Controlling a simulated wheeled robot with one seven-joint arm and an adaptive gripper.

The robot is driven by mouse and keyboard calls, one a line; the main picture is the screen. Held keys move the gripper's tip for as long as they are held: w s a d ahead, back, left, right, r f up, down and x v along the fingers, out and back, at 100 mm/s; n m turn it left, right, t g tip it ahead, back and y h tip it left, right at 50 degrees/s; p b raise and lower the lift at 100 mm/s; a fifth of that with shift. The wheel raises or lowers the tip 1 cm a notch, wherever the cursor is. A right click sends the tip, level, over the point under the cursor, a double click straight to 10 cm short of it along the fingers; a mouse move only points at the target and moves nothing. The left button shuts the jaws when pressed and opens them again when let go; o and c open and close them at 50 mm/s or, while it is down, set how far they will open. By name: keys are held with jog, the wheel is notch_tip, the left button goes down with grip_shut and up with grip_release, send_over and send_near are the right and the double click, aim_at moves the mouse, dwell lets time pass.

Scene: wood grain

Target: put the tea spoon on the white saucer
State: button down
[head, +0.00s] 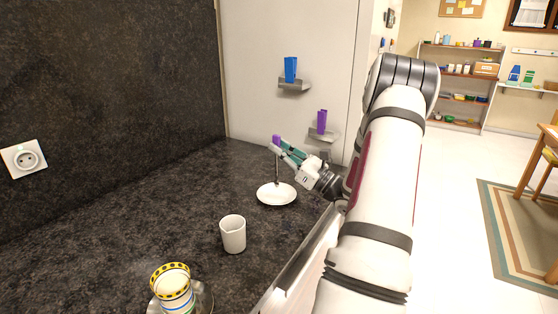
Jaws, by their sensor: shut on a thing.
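My gripper (280,147) is at the centre of the head view, above the white saucer (276,198). Its fingers are shut on the tea spoon (277,170), a thin dark shape that hangs down nearly upright. The spoon's lower end is at or just above the far part of the saucer; I cannot tell whether they touch. A small purple piece shows at the fingertips; I cannot tell whether it belongs to the spoon or the gripper. The saucer lies flat on the dark counter (190,215).
A white cup (233,234) stands in front of the saucer. A yellow-rimmed striped cup (174,287) stands on a plate at the near edge. Small wall brackets hold a blue object (291,69) and a purple object (322,122) behind the gripper. The counter left of the saucer is clear.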

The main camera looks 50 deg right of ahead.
jog(key=shift+w+d, duration=0.2)
jog(key=shift+w+d+f, duration=0.1)
jog(key=shift+f, duration=1.7)
jog(key=shift+f, duration=0.15)
jog(key=c, duration=1.7)
grip_release()
jog(key=shift+o, duration=0.2)
